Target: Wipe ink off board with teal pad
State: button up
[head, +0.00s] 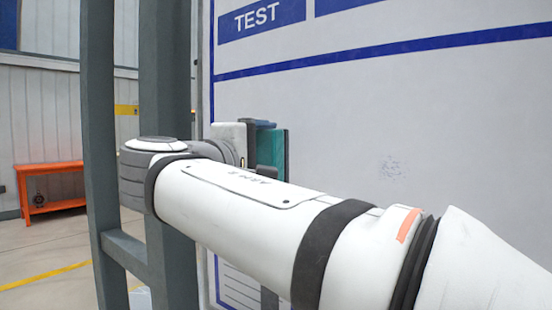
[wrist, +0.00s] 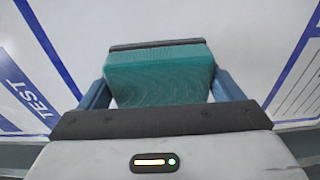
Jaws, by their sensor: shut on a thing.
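The teal pad (wrist: 158,80) is held between the blue fingers of my gripper (wrist: 165,92) in the wrist view, with a dark strip along its far edge. In the head view the pad (head: 272,148) shows as a narrow teal piece beyond my arm, close to the board; I cannot tell whether it touches. The white board (head: 350,130) has blue lines and a "TEST" label at the top. A faint patch of ink (head: 392,168) is on the board, to the right of the pad. My arm hides the lower part of the board.
A grey upright frame (head: 165,80) stands at the board's left edge. An orange bench (head: 50,182) is farther back at the left, by a pale wall. A yellow line (head: 45,277) marks the open floor.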

jog(key=shift+s+a, duration=0.1)
jog(key=shift+s, duration=0.1)
jog(key=shift+v, duration=1.4)
jog(key=shift+w+a, duration=0.15)
